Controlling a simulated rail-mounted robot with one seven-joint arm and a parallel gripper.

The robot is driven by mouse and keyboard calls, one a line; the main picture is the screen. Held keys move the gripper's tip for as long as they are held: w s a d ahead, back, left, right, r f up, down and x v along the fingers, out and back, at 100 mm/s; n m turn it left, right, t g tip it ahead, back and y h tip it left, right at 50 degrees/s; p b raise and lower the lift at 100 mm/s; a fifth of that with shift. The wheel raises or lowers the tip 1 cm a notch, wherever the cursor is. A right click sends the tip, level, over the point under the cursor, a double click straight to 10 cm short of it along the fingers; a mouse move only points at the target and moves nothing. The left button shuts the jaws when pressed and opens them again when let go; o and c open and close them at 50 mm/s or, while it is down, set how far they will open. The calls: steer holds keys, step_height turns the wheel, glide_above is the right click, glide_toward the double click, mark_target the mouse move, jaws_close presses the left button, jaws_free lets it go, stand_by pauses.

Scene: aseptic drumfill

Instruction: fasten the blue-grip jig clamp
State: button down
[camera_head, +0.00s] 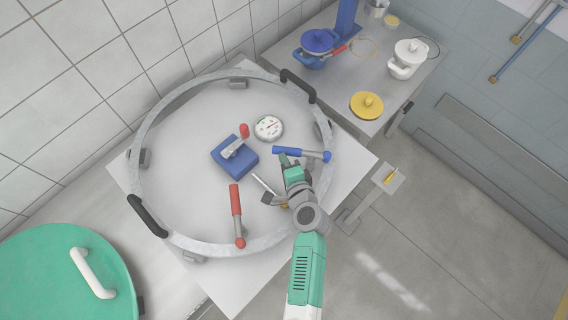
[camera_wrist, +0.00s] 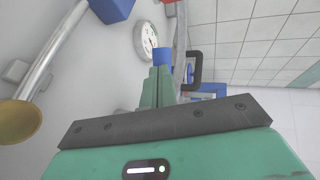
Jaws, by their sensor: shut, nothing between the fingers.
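The blue-grip jig clamp (camera_head: 300,153) lies near the right side of the large round metal ring, its blue bar running left to right and ending in a rounded blue end at the right. My gripper (camera_head: 284,161) is shut and empty, with its green fingertips just below the left part of the blue bar. In the wrist view the fingers (camera_wrist: 157,88) are together, and a blue cylindrical grip (camera_wrist: 163,56) shows just beyond their tips. I cannot tell whether they touch it. The clamp's base is largely hidden by my gripper.
Inside the metal ring (camera_head: 147,110) are a blue block (camera_head: 234,163) with a red-tipped lever, a dial gauge (camera_head: 268,127), a red-grip clamp (camera_head: 236,204) and a metal rod (camera_head: 265,186). Black handles (camera_head: 298,86) stand on the rim. A side table holds pots and a yellow lid (camera_head: 367,105).

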steer(key=s+a+r+p, duration=0.1)
steer(key=s+r, duration=0.1)
steer(key=s, duration=0.4)
steer(key=s+a+r+p, duration=0.1)
steer(key=s+r, duration=0.2)
steer(key=s, duration=0.4)
steer(key=shift+a+p, duration=0.15)
steer(key=shift+p, duration=0.25)
